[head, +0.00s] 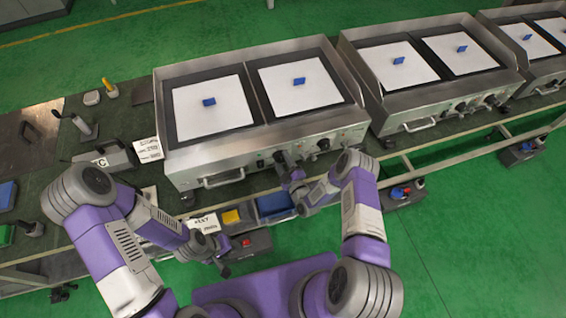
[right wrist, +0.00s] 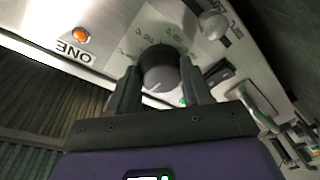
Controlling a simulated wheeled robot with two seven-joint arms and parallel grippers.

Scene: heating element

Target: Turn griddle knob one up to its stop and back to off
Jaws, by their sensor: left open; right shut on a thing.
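The nearest griddle (head: 240,160) has two plates, each with a white sheet and a small blue block on it. Knob one (right wrist: 158,75), dark and round with a pale pointer mark, is on the front panel beside the "ONE" label, which looks upside down in the right wrist view. My right gripper (head: 287,165) is shut on knob one, with one finger on each side of it. An orange lamp (right wrist: 81,34) beside the label looks lit. My left gripper (head: 218,260) is open and empty, low in front of the bench.
A second black knob (head: 323,144) is to the right on the same panel. A drawer handle (head: 223,179) sticks out at the left. More griddles (head: 430,70) stand to the right. Tools and a yellow block (head: 231,216) are near the bench front.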

